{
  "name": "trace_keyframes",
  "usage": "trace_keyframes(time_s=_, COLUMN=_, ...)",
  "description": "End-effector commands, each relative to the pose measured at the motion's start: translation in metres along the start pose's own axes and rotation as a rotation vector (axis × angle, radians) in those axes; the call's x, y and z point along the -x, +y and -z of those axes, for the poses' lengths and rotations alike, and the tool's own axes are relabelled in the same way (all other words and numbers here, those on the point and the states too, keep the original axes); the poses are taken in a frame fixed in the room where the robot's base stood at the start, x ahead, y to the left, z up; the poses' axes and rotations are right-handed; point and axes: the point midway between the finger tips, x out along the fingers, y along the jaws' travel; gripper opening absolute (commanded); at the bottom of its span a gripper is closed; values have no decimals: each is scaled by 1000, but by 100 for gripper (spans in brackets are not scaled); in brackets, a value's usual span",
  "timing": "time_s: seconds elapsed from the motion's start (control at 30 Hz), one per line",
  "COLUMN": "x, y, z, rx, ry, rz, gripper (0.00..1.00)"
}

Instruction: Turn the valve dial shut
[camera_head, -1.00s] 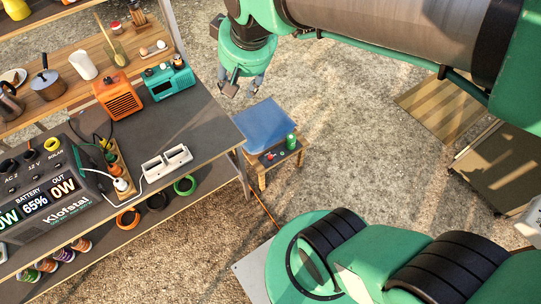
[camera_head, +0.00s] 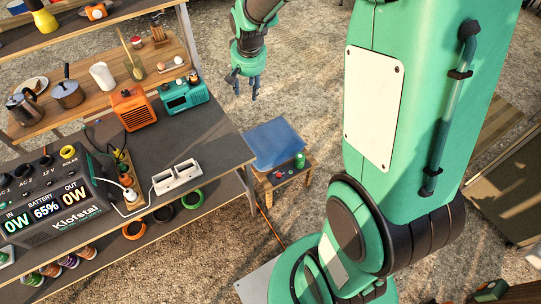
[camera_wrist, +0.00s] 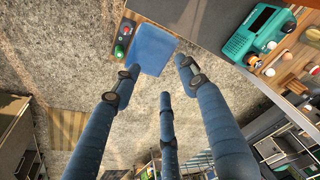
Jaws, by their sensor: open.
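I cannot make out a valve dial for certain in either view. My gripper (camera_head: 246,88) hangs at the upper middle of the head view, fingers down, beyond the workbench's right end. In the wrist view its three dark blue fingers (camera_wrist: 160,82) are spread apart, with nothing between them. Beyond the fingertips is a low wooden stand (camera_head: 288,182) with a blue sheet (camera_head: 272,143) on it. A small green object (camera_head: 300,160) and a small red one (camera_head: 278,175) are at its front edge; they also show in the wrist view as green (camera_wrist: 119,51) and red (camera_wrist: 127,29).
The grey workbench (camera_head: 205,140) on the left carries a power station (camera_head: 50,205), a white socket block (camera_head: 176,177), an orange box (camera_head: 133,106) and a teal radio (camera_head: 184,96). A wooden shelf holds kitchen items. Open gravel surrounds the stand.

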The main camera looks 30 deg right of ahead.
Motion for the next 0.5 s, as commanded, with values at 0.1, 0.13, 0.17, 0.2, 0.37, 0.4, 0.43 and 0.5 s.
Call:
trace_keyframes(time_s=0.1, x=-36, y=8, z=14, rx=-28, ry=-21, rz=-8, gripper=43)
trace_keyframes(time_s=0.13, x=-44, y=10, z=18, rx=-35, ry=-25, rz=-10, gripper=43)
trace_keyframes(time_s=0.17, x=-52, y=12, z=20, rx=-42, ry=-30, rz=-11, gripper=43)
trace_keyframes(time_s=0.2, x=-64, y=15, z=24, rx=-52, ry=-34, rz=-13, gripper=43)
trace_keyframes(time_s=0.37, x=-112, y=27, z=37, rx=-89, ry=-56, rz=-23, gripper=43)
trace_keyframes(time_s=0.4, x=-125, y=30, z=39, rx=-98, ry=-63, rz=-25, gripper=43)
trace_keyframes(time_s=0.43, x=-134, y=33, z=41, rx=-105, ry=-67, rz=-27, gripper=43)
trace_keyframes(time_s=0.5, x=-156, y=39, z=44, rx=-122, ry=-77, rz=-31, gripper=43)
